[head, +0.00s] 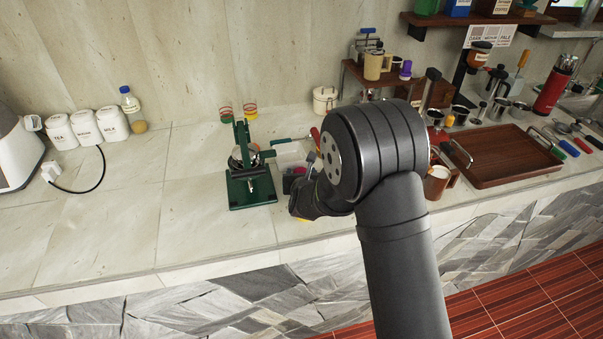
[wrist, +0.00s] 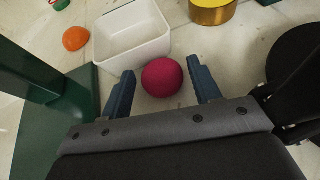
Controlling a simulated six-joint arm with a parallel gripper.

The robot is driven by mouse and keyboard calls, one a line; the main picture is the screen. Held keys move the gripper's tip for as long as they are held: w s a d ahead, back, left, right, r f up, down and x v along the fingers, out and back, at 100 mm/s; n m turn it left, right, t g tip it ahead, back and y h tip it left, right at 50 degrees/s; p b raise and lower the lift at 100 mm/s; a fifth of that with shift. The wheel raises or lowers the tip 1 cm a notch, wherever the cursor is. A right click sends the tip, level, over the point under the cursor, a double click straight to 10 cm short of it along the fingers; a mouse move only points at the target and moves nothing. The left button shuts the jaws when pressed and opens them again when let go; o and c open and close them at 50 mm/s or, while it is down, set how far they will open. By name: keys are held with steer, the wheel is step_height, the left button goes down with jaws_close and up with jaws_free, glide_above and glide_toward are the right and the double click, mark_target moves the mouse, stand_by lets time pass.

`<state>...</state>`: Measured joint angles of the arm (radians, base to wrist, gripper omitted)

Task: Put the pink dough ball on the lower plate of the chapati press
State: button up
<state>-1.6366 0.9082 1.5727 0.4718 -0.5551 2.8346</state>
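The pink dough ball (wrist: 162,77) shows in the wrist view on the pale counter, between the tips of my gripper (wrist: 160,82). The two fingers are apart, with a narrow gap on each side of the ball. In the head view my gripper (head: 302,190) is low over the counter, right of the chapati press, and mostly hidden by my wrist. The green chapati press (head: 250,190) stands on the counter with its frame upright; its round metal plates are small and partly hidden there. Green press parts (wrist: 72,100) also show at the left of the wrist view.
A white tray (wrist: 132,38) lies just beyond the ball, with an orange ball (wrist: 76,38) left of it and a brass-coloured round thing (wrist: 212,12) at the top. A brown tray (head: 500,160) and mugs stand to the right.

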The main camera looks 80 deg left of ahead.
steer(key=shift+o, duration=0.6)
steer(key=shift+r, duration=0.1)
steer(key=shift+d+r, duration=0.1)
steer(key=shift+r, duration=0.1)
steer(key=v, duration=1)
steer(key=shift+d, duration=0.1)
steer(key=shift+s+d+r, duration=0.1)
steer(key=shift+s+d, duration=0.05)
steer(key=shift+d, duration=0.25)
steer(key=shift+d+r, duration=0.15)
steer(key=shift+d, duration=0.2)
steer(key=shift+c, duration=1.3)
